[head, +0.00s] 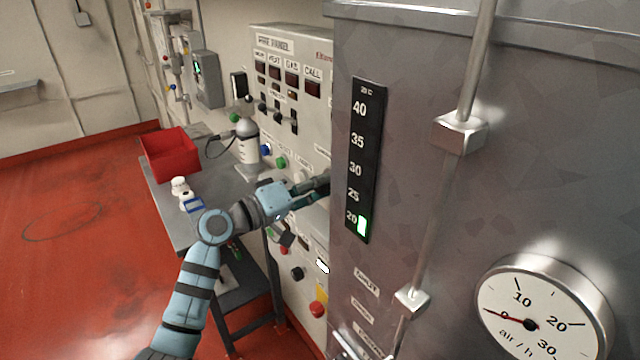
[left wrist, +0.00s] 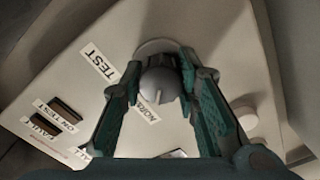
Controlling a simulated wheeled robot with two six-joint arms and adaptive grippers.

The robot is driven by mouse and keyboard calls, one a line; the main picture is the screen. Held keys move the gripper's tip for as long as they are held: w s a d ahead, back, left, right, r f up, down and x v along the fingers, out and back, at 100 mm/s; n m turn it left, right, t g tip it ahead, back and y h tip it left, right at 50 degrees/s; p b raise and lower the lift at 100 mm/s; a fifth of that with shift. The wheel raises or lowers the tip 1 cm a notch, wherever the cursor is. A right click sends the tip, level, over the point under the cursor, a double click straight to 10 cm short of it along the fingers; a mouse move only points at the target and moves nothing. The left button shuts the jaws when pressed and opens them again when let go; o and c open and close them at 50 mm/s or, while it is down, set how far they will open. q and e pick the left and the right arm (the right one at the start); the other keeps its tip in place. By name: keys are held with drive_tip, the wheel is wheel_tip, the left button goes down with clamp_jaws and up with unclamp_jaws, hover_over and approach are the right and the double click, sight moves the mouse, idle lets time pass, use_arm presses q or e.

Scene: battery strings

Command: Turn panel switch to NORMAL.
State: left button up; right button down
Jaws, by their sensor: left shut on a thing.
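The panel switch (left wrist: 160,84) is a round grey knob with a raised grip, seen in the left wrist view on a pale panel. A TEST label (left wrist: 104,66) lies up and left of it, and a NORMAL label (left wrist: 146,104), partly hidden, lies just below it. My left gripper (left wrist: 160,76) is shut on the knob, one finger on each side. In the head view my left gripper (head: 322,186) reaches to the fire panel (head: 290,45), and the knob is hidden there. My right gripper is not in view.
A large grey metal cabinet (head: 420,110) with a level scale and a dial gauge (head: 540,310) stands close on the right. A grey table (head: 165,205) holds a red bin (head: 169,154) and a white-grey device (head: 247,145). Red floor is clear at left.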

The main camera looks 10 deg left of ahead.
use_arm(q)
drive_tip(key=shift+f, duration=0.1)
drive_tip(key=o, duration=1.2)
drive_tip(key=shift+s+d, duration=0.1)
drive_tip(key=shift+c, duration=0.2)
drive_tip(key=shift+a, duration=0.35)
drive_tip(key=v, duration=1.1)
drive_tip(key=shift+s, duration=0.4)
drive_tip(key=shift+w, duration=0.1)
